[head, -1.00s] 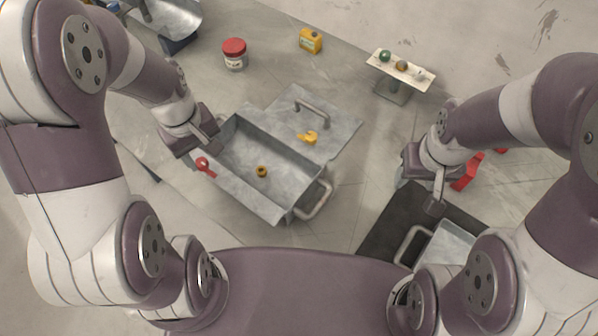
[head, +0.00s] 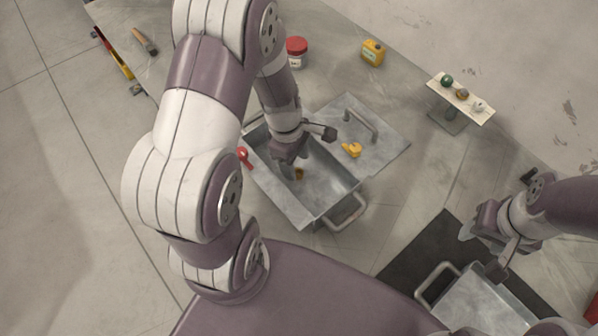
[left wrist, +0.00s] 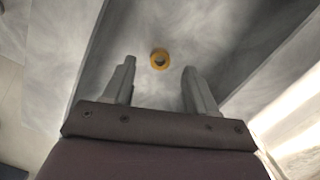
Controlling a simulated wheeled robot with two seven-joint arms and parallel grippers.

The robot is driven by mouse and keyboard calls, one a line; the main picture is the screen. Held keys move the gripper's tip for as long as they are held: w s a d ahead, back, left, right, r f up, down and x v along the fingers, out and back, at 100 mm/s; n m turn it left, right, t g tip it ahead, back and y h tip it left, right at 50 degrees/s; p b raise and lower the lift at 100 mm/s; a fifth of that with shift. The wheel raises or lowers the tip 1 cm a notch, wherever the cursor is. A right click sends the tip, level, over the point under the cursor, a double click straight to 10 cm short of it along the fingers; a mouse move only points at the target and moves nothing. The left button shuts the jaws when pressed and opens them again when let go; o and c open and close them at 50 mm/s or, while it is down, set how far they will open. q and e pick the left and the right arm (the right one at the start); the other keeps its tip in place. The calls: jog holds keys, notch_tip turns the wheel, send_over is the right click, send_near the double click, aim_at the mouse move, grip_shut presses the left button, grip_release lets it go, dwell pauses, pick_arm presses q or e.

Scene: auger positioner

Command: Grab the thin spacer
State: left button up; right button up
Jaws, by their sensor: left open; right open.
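A small orange-yellow ring, apparently the thin spacer (head: 299,174), lies on the floor of the open grey metal box (head: 325,190). In the left wrist view the ring (left wrist: 160,60) shows a dark centre and sits just beyond and between the fingertips. My left gripper (head: 289,172) points down into the box beside the ring in the head view. In the left wrist view its fingers (left wrist: 158,77) are apart with nothing between them. My right gripper (head: 467,231) is open, away from the box at the right; its fingertips are hard to make out.
The box's lid (head: 375,140) lies open behind it with a yellow object (head: 351,150) on it. A red tool (head: 244,157) is at the box's left wall. A second metal box (head: 470,305) stands on a dark mat (head: 440,240). A small stand (head: 460,97) is behind.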

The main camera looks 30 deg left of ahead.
aim_at(298, 172)
pick_arm(q)
jog(key=f, duration=0.3)
jog(key=shift+d, duration=0.2)
grip_shut()
jog(key=shift+r, duration=0.15)
